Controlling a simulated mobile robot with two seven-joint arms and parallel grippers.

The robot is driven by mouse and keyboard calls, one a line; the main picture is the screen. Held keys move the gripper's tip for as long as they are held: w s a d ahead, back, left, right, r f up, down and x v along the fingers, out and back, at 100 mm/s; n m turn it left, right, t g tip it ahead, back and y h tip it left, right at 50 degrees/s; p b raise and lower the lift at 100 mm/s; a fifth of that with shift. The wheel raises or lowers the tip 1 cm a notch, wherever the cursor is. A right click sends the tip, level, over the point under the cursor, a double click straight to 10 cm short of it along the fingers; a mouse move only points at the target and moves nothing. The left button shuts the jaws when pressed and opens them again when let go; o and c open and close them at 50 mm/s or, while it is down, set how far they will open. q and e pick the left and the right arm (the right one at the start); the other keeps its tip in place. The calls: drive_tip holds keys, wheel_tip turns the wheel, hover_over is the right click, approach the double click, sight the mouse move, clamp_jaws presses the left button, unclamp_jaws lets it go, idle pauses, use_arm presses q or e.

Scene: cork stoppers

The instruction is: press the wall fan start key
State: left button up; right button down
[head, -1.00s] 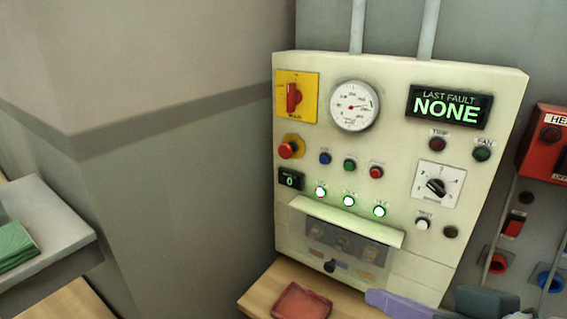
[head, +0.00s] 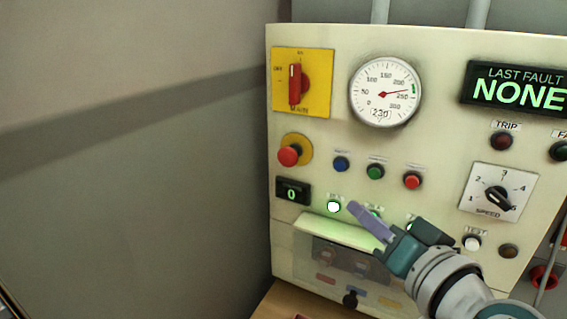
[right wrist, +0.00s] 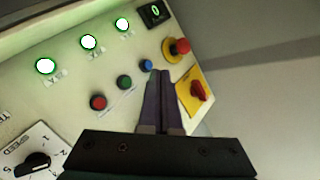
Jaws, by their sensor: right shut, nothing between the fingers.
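The cream control panel (head: 290,120) fills the right of the head view. A blue button (head: 341,163), a green button (head: 375,171) and a red button (head: 412,180) sit in a row across it; their small labels are too blurred to read. They also show in the right wrist view: blue (right wrist: 146,65), green (right wrist: 124,82), red (right wrist: 98,102). My right gripper (head: 354,208) is shut and empty, its purple fingers in front of the panel, below the row in the head view. In the right wrist view its tips (right wrist: 160,76) appear beside the blue button. My left gripper is out of view.
Lit white lamps (head: 334,206) run below the buttons, partly behind my right gripper. A red mushroom button (head: 289,155), red rotary switch (head: 295,85) and speed knob (head: 498,198) stick out nearby. A ledge (head: 335,229) juts out below. A grey wall stands left.

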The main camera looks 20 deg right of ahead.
sight(374, 174)
drive_tip(key=shift+d, duration=0.1)
drive_tip(key=shift+w+d+b, duration=0.95)
drive_tip(key=shift+w+d, duration=0.5)
drive_tip(key=shift+d, duration=0.2)
drive_tip(key=shift+w+d+b, duration=0.9)
drive_tip(key=shift+w+d, duration=0.5)
drive_tip(key=shift+d, duration=0.2)
drive_tip(key=shift+w+d, duration=0.3)
